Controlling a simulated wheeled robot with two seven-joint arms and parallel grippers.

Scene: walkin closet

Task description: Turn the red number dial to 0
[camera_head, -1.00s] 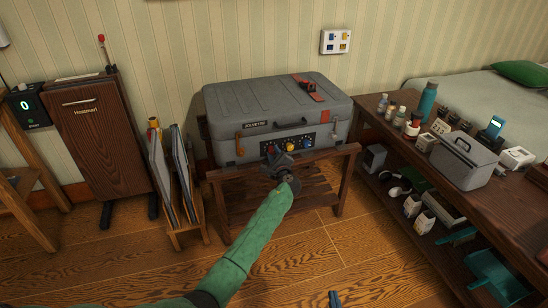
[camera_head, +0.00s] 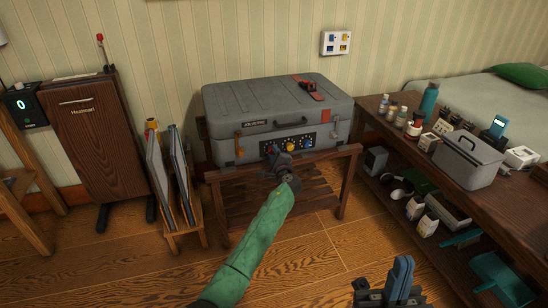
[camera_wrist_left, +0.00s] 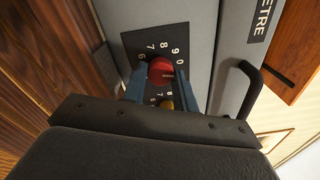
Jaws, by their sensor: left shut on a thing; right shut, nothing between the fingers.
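The grey case (camera_head: 235,105) stands on a low wooden stand, with a black panel of coloured dials on its front. My left gripper (camera_head: 275,153) is at the left end of this panel. In the left wrist view its two blue fingers (camera_wrist_left: 158,82) are shut on opposite sides of the red number dial (camera_wrist_left: 160,69). White digits, including 6, 7, 8, 9 and 0, surround the dial. A pale mark shows on its face, but its exact setting is hard to read. My right gripper (camera_head: 398,278) is shut and empty at the bottom, well away from the case.
A yellow dial (camera_head: 290,147) and a blue dial (camera_head: 309,140) sit right of the red one. A black handle (camera_wrist_left: 252,88) projects from the case. A cluttered wooden bench (camera_head: 400,160) stands at right, a folder rack (camera_head: 190,226) at left. The floor in front is clear.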

